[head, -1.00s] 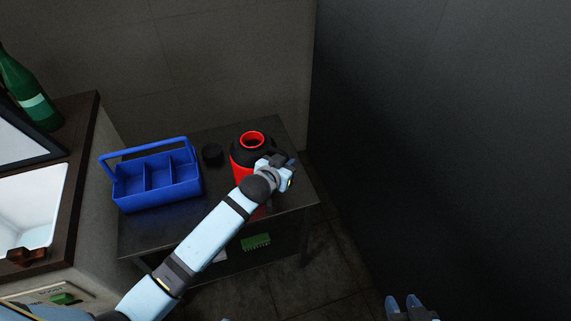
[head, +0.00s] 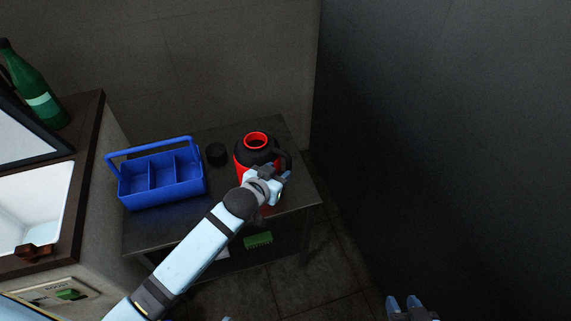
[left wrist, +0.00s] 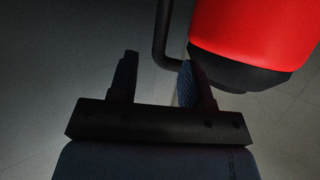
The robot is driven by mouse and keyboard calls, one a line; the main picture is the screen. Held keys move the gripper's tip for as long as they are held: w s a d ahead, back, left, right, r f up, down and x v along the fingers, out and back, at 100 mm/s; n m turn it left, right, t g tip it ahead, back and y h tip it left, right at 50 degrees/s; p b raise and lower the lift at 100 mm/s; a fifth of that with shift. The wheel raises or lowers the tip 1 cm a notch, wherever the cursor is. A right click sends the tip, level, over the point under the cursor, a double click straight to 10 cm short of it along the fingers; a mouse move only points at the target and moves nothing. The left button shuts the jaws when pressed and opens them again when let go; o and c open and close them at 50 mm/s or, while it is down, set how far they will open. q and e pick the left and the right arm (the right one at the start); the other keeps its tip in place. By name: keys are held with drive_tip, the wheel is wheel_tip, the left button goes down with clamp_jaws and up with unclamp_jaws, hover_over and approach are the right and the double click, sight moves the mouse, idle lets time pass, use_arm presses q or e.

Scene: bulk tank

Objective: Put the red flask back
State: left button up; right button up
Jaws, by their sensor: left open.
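The red flask (head: 241,166) stands upright on the dark side table, with a black shoulder, a red open mouth and a black handle on its right side. In the left wrist view its red body (left wrist: 250,35) and black base fill the upper right. The handle (left wrist: 161,35) hangs just beyond my fingers. My left gripper (head: 284,172) is at the flask's near right side, beside the handle. In the left wrist view my left gripper (left wrist: 156,80) is open with nothing between its fingers. My right gripper (head: 404,303) shows only partly at the bottom edge.
A blue divided caddy (head: 162,178) and a black cap (head: 216,153) stand on the side table (head: 190,226), left of the flask. A counter with a white sink (head: 30,215) and green bottle (head: 36,88) is at left. A dark wall rises on the right.

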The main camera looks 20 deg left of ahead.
use_arm(q)
drive_tip(key=s+f+g, duration=0.1)
drive_tip(key=s+f, duration=0.1)
drive_tip(key=s, duration=0.9)
drive_tip(key=s+a+f+g, duration=0.1)
drive_tip(key=s+f, duration=0.2)
drive_tip(key=s, duration=0.8)
drive_tip(key=shift+s+a+f+h, duration=0.15)
drive_tip(key=shift+s+a+h, duration=0.15)
drive_tip(key=shift+s, duration=0.1)
use_arm(e)
drive_tip(key=shift+r, duration=0.25)
use_arm(q)
drive_tip(key=shift+p, duration=0.4)
use_arm(e)
drive_tip(key=shift+r, duration=0.1)
use_arm(q)
wheel_tip(320, 180, up, 16)
drive_tip(key=s+a+p, duration=0.1)
drive_tip(key=p, duration=2)
drive_tip(key=shift+a+f, duration=0.15)
drive_tip(key=shift+a, duration=0.1)
use_arm(e)
wheel_tip(320, 180, up, 15)
drive_tip(key=s+d, duration=0.1)
drive_tip(key=shift+d+h, duration=0.3)
drive_tip(key=shift+r, duration=0.1)
